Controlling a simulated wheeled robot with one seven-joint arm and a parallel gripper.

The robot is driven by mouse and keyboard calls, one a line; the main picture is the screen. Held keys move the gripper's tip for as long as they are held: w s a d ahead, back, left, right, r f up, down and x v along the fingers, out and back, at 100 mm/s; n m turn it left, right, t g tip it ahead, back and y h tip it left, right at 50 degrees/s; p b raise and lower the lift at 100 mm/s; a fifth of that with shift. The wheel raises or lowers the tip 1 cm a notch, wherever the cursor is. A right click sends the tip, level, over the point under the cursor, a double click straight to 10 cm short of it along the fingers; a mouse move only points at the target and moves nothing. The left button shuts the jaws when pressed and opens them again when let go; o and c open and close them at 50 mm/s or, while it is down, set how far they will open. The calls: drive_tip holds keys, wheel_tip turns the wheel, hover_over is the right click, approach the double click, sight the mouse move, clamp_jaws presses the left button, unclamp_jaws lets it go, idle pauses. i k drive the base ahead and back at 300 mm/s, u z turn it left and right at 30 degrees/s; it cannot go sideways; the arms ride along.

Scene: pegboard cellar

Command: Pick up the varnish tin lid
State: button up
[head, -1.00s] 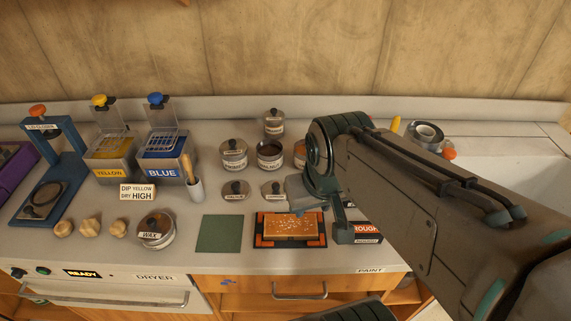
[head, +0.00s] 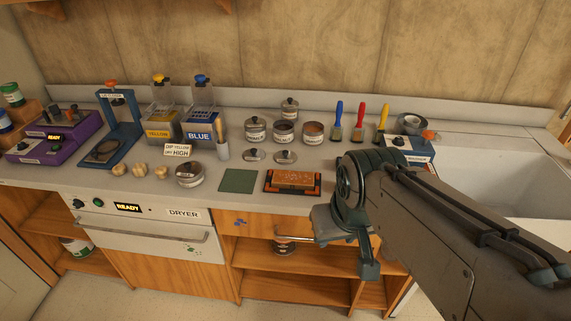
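Two small knobbed lids lie on the counter, a left lid (head: 254,155) and a right lid (head: 285,157). Their labels are too small to read, so I cannot tell which is the varnish lid. Behind them stand an open dark-filled tin (head: 283,134) and an open brown-filled tin (head: 313,133), both without lids. A lidded tin (head: 256,130) is to their left and another lidded tin (head: 289,109) is behind. My gripper (head: 347,247) is open and empty, apart from both lids, to their lower right and over the counter's front edge in the picture.
A sanding block (head: 295,179) on an orange-black tray (head: 271,190) and a green mat (head: 238,181) lie in front of the lids. Blue, red and yellow brushes (head: 359,122) stand at the right, near a sink (head: 485,185). A wax tin (head: 189,174) is left.

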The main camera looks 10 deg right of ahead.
sight(283, 157)
drive_tip(key=u, duration=1.15)
drive_tip(key=i, duration=0.7)
drive_tip(key=z, duration=2.1)
drive_tip(key=i, duration=0.5)
drive_tip(key=z, duration=0.05)
